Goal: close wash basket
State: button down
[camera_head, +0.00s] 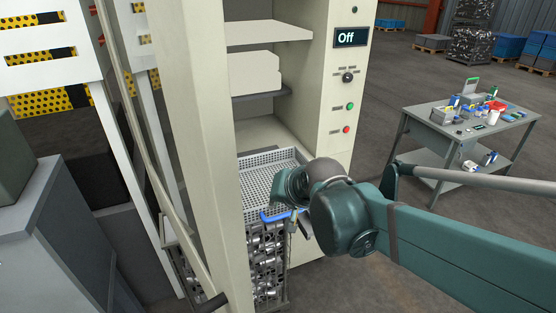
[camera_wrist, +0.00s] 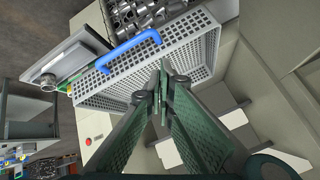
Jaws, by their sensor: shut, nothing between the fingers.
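The wash basket (camera_head: 262,168) is a light grey perforated tray sticking out of the front of the cream cabinet, at its lower opening. Its blue bar handle (camera_head: 280,216) is on the front side and is partly covered by my arm. In the wrist view the basket's perforated wall (camera_wrist: 205,45) and blue handle (camera_wrist: 128,50) lie beyond my fingers. My gripper (camera_wrist: 163,72) is shut and empty, over the basket's inner side of the handle wall in that view. I cannot tell whether the fingertips touch the basket. In the head view the fingers are mostly hidden by my wrist.
The cream cabinet (camera_head: 340,120) has shelves and a panel reading "Off". Its tall door or post (camera_head: 205,150) stands left of the basket. A crate of metal parts (camera_head: 266,262) sits below the basket. A grey worktable (camera_head: 440,124) with small items stands right, with open floor around it.

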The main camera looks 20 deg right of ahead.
jog(key=w+d+f+m+t, duration=0.1)
jog(key=w+d+f+m, duration=0.1)
jog(key=w+d+m, duration=0.2)
jog(key=w+d+f+m+t+p, duration=0.1)
jog(key=w+d+f+m, duration=0.1)
jog(key=w+d, duration=0.3)
jog(key=w+d+f+m+t+p, duration=0.1)
jog(key=w+d+m, duration=0.4)
jog(key=w, duration=0.6)
jog(key=shift+w+f+m+h, duration=0.3)
jog(key=shift+w+f, duration=0.05)
jog(key=shift+f, duration=0.45)
jog(key=shift+w+d+f+m+p, duration=0.3)
jog(key=shift+d, duration=0.05)
jog(key=shift+w+f, duration=0.1)
jog(key=shift+w, duration=0.1)
send_near(275, 159)
jog(key=shift+w+f, duration=0.15)
jog(key=shift+f, duration=1.2)
jog(key=w, duration=0.3)
jog(key=shift+w+f, duration=0.25)
jog(key=shift+w, duration=0.6)
